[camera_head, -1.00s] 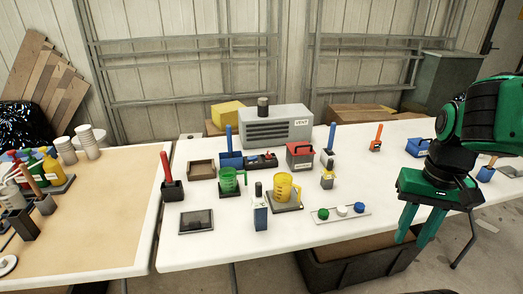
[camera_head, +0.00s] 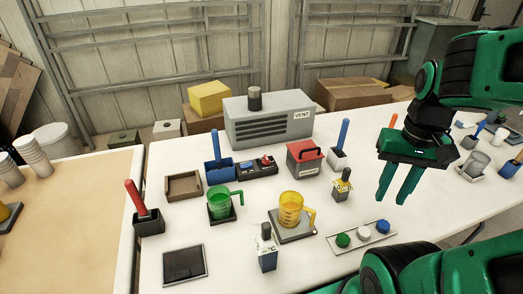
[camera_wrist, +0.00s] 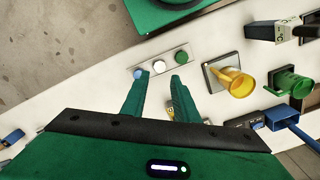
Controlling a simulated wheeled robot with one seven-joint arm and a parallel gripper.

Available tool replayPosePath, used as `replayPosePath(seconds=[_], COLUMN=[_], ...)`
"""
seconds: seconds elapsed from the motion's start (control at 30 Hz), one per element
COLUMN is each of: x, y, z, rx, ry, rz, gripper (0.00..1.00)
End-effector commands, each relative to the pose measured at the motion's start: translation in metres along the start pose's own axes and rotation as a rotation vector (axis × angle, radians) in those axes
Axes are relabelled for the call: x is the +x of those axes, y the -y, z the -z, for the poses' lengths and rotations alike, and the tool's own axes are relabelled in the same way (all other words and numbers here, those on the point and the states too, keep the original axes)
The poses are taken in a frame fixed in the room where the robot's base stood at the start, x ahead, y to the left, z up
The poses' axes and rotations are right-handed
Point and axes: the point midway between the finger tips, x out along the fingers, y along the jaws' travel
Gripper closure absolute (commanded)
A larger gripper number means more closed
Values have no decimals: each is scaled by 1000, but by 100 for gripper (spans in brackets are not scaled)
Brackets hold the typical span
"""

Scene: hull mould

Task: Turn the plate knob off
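My gripper (camera_head: 391,201) is open and empty, above the right part of the white table. In the wrist view its fingers (camera_wrist: 159,80) point toward a white strip with blue, white and green caps. A grey square plate (camera_head: 296,239) under a yellow jug (camera_head: 290,209) is left of my gripper in the head view; the plate also shows in the wrist view (camera_wrist: 224,60). A dark control box (camera_head: 246,169) with a red knob (camera_head: 266,160) sits behind the jugs, apart from my gripper. I cannot tell which knob is the plate knob, or its setting.
A capped strip (camera_head: 361,235) lies at the front edge. A grey vent box (camera_head: 268,125) is behind.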

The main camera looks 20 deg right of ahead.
Motion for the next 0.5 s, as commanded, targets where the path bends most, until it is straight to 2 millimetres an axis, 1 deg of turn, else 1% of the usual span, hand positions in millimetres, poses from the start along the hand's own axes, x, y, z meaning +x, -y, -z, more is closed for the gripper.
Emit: replayPosePath(seconds=[0.33,0.4,0.47,0.5], x=[0,-5,-5,-6], y=[0,-4,-1,3], z=[0,-7,-1,7], rx=[0,-7,-19,-33], ry=[0,-15,-25,-37], rz=[0,5,0,-5], gripper=[73,73,73,73])
